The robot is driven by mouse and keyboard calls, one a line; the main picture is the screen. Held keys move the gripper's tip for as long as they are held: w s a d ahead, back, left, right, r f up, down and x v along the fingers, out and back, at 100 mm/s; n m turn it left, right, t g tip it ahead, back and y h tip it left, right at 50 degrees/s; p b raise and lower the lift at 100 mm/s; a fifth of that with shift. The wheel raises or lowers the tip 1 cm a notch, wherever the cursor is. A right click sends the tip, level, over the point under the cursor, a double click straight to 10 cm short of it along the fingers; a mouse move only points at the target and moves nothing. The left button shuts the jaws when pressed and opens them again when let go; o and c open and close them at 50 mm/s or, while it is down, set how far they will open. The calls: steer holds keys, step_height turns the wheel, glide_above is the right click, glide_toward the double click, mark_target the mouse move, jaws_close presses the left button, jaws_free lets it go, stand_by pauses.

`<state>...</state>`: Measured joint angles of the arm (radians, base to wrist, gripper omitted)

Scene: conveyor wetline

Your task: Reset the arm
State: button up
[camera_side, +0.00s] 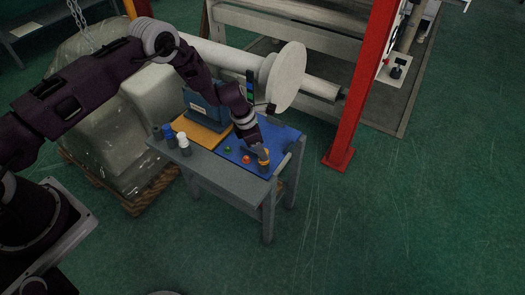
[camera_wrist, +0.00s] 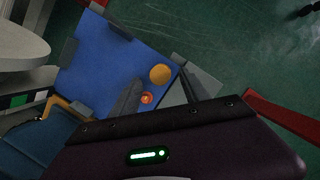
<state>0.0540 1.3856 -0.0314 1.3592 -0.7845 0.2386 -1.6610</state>
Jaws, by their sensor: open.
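My gripper (camera_side: 260,150) is over the front right part of the blue mat (camera_side: 238,150) on a grey table, pointing down. Its jaws are open. In the wrist view a round orange-yellow top (camera_wrist: 161,75) lies in the area between the two grey fingers (camera_wrist: 157,88). In the side view an orange-yellow piece (camera_side: 264,158) shows right at the fingertips, and I cannot tell whether they touch it. A small orange-red piece (camera_side: 246,159) and a green piece (camera_side: 228,149) are on the mat to the left of the gripper.
Blue and white cylinders (camera_side: 182,140) stand at the table's left end. A blue box (camera_side: 207,112) stands behind, by an orange mat (camera_side: 200,133). A red post (camera_side: 358,85) rises to the right, and a large pale roller (camera_side: 286,76) is behind my gripper. Open green floor lies right and front.

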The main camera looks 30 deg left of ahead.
steer(key=v, duration=0.4)
steer(key=shift+r, duration=0.1)
steer(key=s+r+m, duration=0.3)
steer(key=r+m, duration=0.1)
steer(key=r, duration=0.6)
steer(key=s+r+m+t, duration=0.15)
steer(key=r+m, duration=0.25)
steer(key=r, duration=0.6)
steer(key=s+r+m, duration=0.3)
steer(key=r+m, duration=0.1)
steer(key=r, duration=0.6)
steer(key=s+a+r+m, duration=0.1)
steer(key=s+r+m, duration=0.6)
steer(key=s, duration=0.5)
steer(key=s+a+r+m+t+y, duration=0.1)
steer(key=s+m, duration=0.3)
steer(key=s, duration=0.5)
steer(key=s+a+r+m+y, duration=0.1)
steer(key=s+a+m, duration=0.3)
steer(key=s, duration=0.5)
steer(key=shift+t, duration=0.35)
steer(key=shift+s+a, duration=0.1)
